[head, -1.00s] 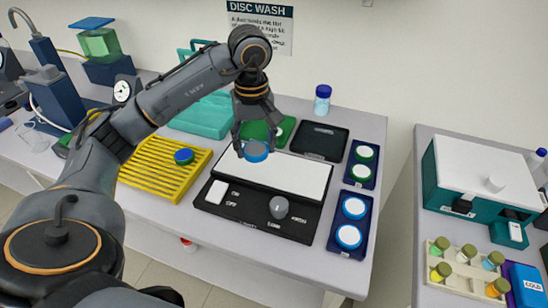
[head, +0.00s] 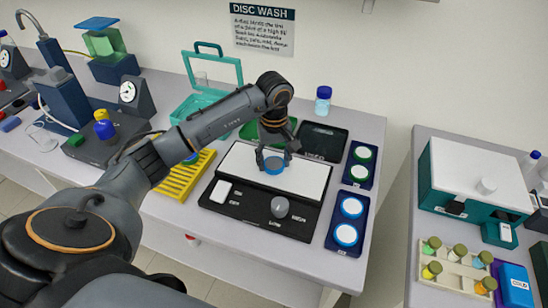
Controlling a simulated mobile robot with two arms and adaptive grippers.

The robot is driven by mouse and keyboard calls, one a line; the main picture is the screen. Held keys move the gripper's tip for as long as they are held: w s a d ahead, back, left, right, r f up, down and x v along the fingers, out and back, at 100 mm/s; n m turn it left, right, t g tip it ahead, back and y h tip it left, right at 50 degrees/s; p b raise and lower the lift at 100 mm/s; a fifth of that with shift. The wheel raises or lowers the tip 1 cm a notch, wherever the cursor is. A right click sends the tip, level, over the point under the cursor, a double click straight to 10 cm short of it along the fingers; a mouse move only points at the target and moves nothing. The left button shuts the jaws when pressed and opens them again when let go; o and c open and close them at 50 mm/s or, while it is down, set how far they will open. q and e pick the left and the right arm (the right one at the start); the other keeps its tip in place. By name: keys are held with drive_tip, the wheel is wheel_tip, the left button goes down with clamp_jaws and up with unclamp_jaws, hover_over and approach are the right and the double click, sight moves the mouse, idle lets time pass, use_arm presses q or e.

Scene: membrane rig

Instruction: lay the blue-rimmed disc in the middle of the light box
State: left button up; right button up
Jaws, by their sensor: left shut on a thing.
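The blue-rimmed disc (head: 274,165) is between the fingers of my left gripper (head: 274,161), which is shut on it. The gripper points down over the white top of the light box (head: 301,178), near the middle of its length. The disc is at or just above the white surface; I cannot tell whether it touches. The light box has a black front panel with a white switch and a grey knob (head: 280,207). My right gripper is not in view.
A dark blue holder (head: 332,238) with two blue-rimmed discs stands right of the light box, and another with green-rimmed discs (head: 361,164) behind it. A black tray (head: 324,140) lies behind the box. A yellow rack (head: 180,180) is to the left, partly behind my arm.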

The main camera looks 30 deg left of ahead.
sight(274, 163)
use_arm(q)
drive_tip(key=shift+f, duration=0.25)
drive_tip(key=o, duration=1.1)
drive_tip(key=shift+c, duration=0.2)
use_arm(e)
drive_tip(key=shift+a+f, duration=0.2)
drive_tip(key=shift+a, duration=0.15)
use_arm(q)
drive_tip(key=shift+r, duration=0.15)
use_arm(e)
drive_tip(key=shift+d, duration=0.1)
use_arm(q)
drive_tip(key=shift+r, duration=0.25)
wheel_tip(274, 163, up, 4)
drive_tip(key=shift+r+b, duration=0.2)
drive_tip(key=shift+b, duration=0.8)
wheel_tip(274, 163, up, 7)
drive_tip(key=shift+r+b, duration=0.2)
drive_tip(key=shift+b, duration=0.15)
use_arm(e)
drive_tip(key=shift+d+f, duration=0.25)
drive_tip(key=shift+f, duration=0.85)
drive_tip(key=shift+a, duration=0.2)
